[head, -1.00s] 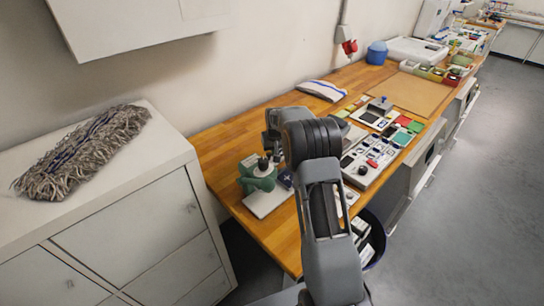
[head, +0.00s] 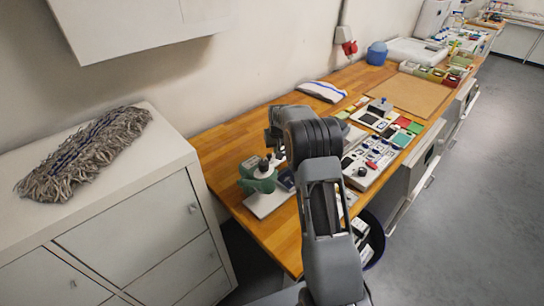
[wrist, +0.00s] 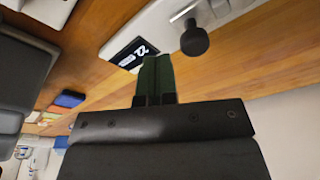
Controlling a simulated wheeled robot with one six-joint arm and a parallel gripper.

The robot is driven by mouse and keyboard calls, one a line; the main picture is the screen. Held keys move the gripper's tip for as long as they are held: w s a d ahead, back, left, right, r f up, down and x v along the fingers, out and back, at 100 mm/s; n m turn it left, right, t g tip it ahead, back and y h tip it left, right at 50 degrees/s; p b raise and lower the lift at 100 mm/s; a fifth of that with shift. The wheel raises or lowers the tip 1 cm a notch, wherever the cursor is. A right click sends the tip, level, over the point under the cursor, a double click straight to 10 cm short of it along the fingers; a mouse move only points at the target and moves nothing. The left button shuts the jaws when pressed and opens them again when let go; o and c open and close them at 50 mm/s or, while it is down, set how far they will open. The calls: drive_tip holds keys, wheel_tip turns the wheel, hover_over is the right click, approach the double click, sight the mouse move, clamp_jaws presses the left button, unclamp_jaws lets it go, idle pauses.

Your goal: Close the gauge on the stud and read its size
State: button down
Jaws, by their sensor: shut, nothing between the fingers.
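My gripper (wrist: 157,78) shows in the wrist view with its two green fingers shut together and nothing between them. Just beyond the fingertips is a pale plate with a dark display (wrist: 133,52) showing light digits that I cannot read surely. A dark round knob (wrist: 194,41) on a metal rod stands to the right of the fingertips, apart from them. In the head view a green rounded body, probably the gauge (head: 258,180), stands on a white base (head: 268,203) at the bench's near end. I cannot make out the stud. My arm hides much of the gripper there.
A grey panel with small parts (head: 370,160) lies right of my arm. Behind it are coloured cards (head: 402,137) and a brown mat (head: 405,93). A folded striped cloth (head: 323,91) lies by the wall. A white cabinet with a mop head (head: 85,155) stands left.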

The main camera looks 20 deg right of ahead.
wheel_tip(320, 180, up, 7)
drive_tip(key=p, duration=0.3)
drive_tip(key=shift+f+p, duration=0.2)
drive_tip(key=shift+p, duration=0.15)
drive_tip(key=s+a+r+t, duration=0.1)
drive_tip(key=s+a+r, duration=0.3)
drive_tip(key=s+r, duration=0.3)
drive_tip(key=s+a+r, duration=0.3)
drive_tip(key=s+r, duration=0.4)
drive_tip(key=s+a, duration=0.2)
drive_tip(key=s, duration=0.8)
drive_tip(key=s+a+n+t, duration=0.1)
drive_tip(key=s+a, duration=0.1)
drive_tip(key=s, duration=0.7)
drive_tip(key=shift+s+a+f+n+t, duration=0.3)
drive_tip(key=shift+s+a+f, duration=0.05)
drive_tip(key=shift+a+f, duration=0.05)
